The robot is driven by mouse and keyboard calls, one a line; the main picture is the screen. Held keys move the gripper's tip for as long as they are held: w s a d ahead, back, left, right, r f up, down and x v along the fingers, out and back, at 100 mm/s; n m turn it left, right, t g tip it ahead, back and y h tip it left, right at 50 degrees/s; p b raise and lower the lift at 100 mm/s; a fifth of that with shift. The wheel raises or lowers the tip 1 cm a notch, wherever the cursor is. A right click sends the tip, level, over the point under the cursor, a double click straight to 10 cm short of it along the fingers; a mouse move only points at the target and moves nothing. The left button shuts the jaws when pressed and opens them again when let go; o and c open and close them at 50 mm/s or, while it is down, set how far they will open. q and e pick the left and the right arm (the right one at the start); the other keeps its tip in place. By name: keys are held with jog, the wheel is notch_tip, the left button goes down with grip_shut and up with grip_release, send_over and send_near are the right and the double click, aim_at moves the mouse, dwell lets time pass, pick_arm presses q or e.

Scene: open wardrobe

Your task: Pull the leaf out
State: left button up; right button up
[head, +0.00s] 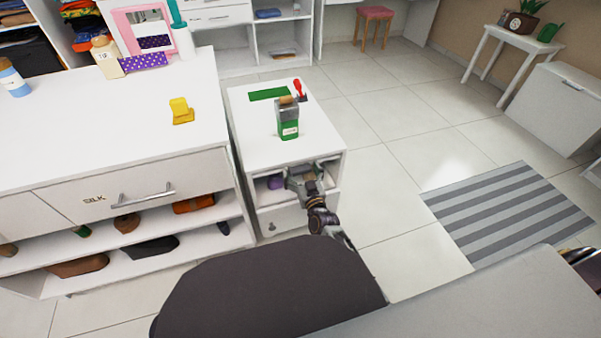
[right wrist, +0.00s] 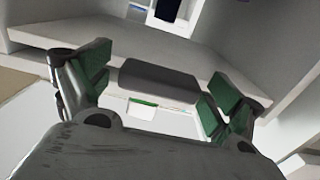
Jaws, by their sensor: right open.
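A small white cabinet (head: 255,125) stands right of the long dresser, with an open compartment in its front. No separate leaf can be made out for sure. My right gripper (head: 305,178) is at the right part of that compartment, below the cabinet top. In the right wrist view my right gripper (right wrist: 155,95) is open, with green pads on both sides. A dark grey rounded block (right wrist: 158,82) shows between the fingers; whether they touch it, I cannot tell. My left gripper is not in view.
A purple thing (head: 275,182) sits in the compartment beside my gripper. The dresser (head: 90,130) stands close at left.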

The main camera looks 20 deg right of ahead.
jog(key=shift+w, duration=0.2)
jog(key=shift+c, duration=0.3)
jog(key=shift+r, duration=0.2)
jog(key=c, duration=1.4)
jog(key=shift+s, duration=0.1)
